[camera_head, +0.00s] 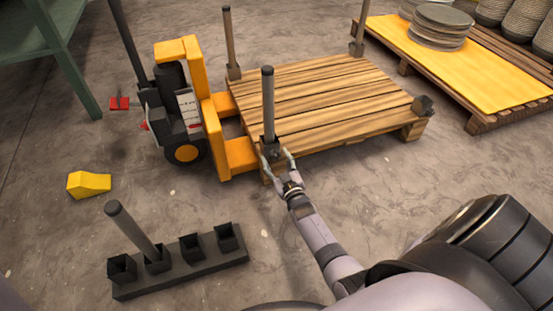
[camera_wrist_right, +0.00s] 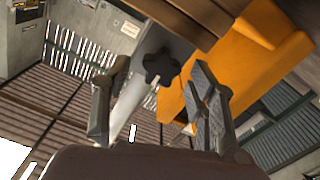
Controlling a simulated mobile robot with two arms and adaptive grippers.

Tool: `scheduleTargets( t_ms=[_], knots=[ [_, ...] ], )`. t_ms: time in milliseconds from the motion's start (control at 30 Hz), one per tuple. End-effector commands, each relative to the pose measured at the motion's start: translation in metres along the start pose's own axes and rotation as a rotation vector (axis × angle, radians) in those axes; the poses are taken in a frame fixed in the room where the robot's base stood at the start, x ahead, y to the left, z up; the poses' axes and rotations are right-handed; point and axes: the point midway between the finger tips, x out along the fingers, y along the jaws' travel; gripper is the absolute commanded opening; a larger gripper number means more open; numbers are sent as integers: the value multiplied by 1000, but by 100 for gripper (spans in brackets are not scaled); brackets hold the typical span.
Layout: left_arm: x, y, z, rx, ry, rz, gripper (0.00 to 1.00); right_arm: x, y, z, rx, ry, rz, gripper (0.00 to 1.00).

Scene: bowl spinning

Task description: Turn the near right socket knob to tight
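A dark star-shaped knob (camera_wrist_right: 161,67) shows in the right wrist view, on a grey socket face. It lies between the fingertips of my right gripper (camera_wrist_right: 158,85), which is open with a finger on each side; I cannot tell whether they touch it. In the head view my right gripper (camera_head: 278,163) reaches the near corner of the wooden pallet (camera_head: 330,90), at the dark socket (camera_head: 271,146) holding an upright grey post (camera_head: 268,100). The knob cannot be made out clearly there. Its tightness cannot be read. My left gripper is not in view.
An orange pallet truck (camera_head: 210,125) stands against the pallet's left side. An empty socket (camera_head: 423,105) is at the right corner. A rack (camera_head: 185,262) with one post (camera_head: 130,228) and a yellow wedge (camera_head: 88,184) lie on the floor. A second pallet (camera_head: 470,75) holds stacked bowls.

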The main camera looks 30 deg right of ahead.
Motion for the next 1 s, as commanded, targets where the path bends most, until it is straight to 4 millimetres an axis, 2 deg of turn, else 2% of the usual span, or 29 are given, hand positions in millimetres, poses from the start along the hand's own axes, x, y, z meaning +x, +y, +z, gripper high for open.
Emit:
scheduleTargets(
  t_ms=[67,667,1000],
  knots=[
    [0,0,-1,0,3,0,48,0,0,0,0,0,0,47],
    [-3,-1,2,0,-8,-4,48,0,0,0,0,0,0,7],
    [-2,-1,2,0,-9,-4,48,0,0,0,42,-1,-1,5]
  ],
)
